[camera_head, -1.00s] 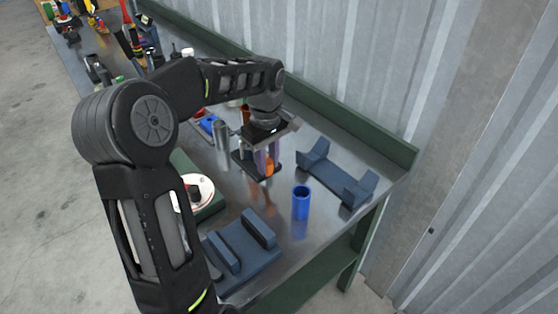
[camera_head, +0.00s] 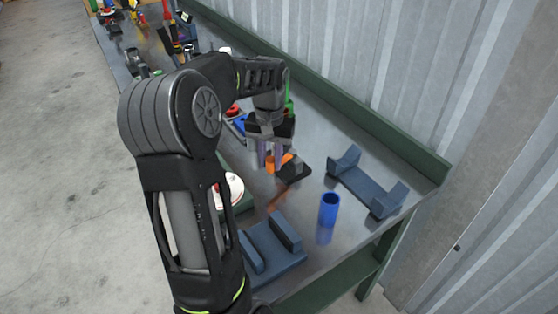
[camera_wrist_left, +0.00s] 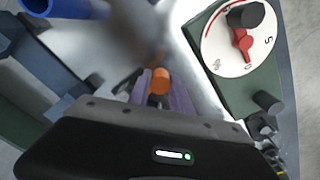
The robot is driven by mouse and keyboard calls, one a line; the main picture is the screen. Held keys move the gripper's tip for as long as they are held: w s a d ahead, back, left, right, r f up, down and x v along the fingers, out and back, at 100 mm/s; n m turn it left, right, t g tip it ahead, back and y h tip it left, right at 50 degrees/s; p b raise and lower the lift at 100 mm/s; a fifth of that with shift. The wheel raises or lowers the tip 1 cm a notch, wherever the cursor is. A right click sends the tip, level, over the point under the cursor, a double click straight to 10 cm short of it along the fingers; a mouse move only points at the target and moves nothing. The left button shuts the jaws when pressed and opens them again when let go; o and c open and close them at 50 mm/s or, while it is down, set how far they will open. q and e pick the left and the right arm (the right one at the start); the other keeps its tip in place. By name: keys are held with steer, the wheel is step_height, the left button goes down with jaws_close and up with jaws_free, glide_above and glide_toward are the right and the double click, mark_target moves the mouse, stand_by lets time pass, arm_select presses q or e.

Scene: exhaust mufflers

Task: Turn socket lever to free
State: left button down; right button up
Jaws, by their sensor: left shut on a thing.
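An orange piece (camera_head: 281,162), which looks like the socket lever, sits at a small black block (camera_head: 294,170) on the steel bench. My left gripper (camera_head: 270,157) points down at it, just left of the block. In the left wrist view the orange piece (camera_wrist_left: 160,81) shows between the purple fingers of my left gripper (camera_wrist_left: 163,95), which is shut on it. The fingers hide part of the piece, and its joint with the block cannot be made out. My right gripper is in neither view.
A blue cup (camera_head: 328,209) stands right of the gripper. Blue cradles (camera_head: 368,185) and (camera_head: 272,250) lie behind and in front of it. A white dial with a red pointer (camera_wrist_left: 237,38) sits on a green base. A corrugated wall bounds the bench.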

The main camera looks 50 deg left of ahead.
arm_select(q)
steer(key=shift+a+m+p, duration=0.3)
steer(key=shift+a+m, duration=0.9)
steer(key=shift+m, duration=0.4)
steer(key=c, duration=1.2)
jaws_free()
steer(key=shift+o, duration=0.2)
step_height(320, 180, up, 8)
steer(key=shift+b, duration=0.35)
steer(key=shift+f, duration=0.15)
